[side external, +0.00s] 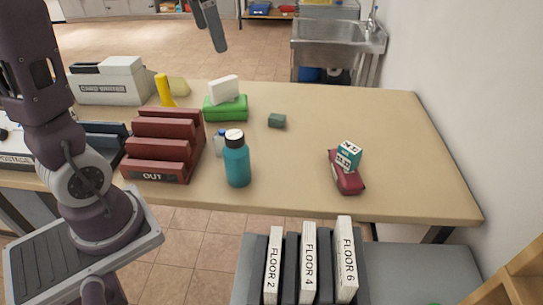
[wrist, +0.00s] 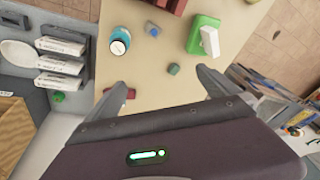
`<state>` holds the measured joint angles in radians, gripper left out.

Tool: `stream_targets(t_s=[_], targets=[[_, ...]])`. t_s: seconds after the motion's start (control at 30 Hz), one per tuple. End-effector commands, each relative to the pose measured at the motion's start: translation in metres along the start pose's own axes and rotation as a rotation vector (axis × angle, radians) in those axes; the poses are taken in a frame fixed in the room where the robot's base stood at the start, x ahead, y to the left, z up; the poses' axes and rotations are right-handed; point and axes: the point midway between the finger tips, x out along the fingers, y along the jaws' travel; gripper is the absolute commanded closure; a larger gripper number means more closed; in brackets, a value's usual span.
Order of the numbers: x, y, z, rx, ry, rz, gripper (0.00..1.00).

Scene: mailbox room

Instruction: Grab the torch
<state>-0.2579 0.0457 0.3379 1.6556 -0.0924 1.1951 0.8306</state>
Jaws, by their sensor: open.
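A yellow upright object (side external: 164,90), narrow at the top and wider at its foot, looks like the torch. It stands on the table behind the dark red OUT letter rack in the side external view. I do not see it in the wrist view. My gripper (wrist: 162,80) is open and empty, with its two fingers spread apart over the table. In the side external view only part of my gripper (side external: 211,30) shows at the top edge, to the right of the yellow object and high in the picture.
The tan table (side external: 400,125) holds a red OUT rack (side external: 158,150), teal bottle (side external: 237,163), green box (side external: 226,108) with a white block on it, dark green cube (side external: 277,120), and red case (side external: 345,178) bearing a small box. A cream machine (side external: 108,82) stands left of the yellow object.

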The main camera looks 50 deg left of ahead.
Motion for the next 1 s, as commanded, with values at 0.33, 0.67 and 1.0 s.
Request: stream_targets(t_s=[0.33, 0.67, 1.0], targets=[[-0.002, 0.212, 0.128, -0.202, 0.24, 0.052, 0.0], [0.007, 0.222, 0.143, -0.232, 0.254, 0.051, 0.4], [0.03, 0.163, 0.14, -0.123, 0.085, -0.154, 0.4]])
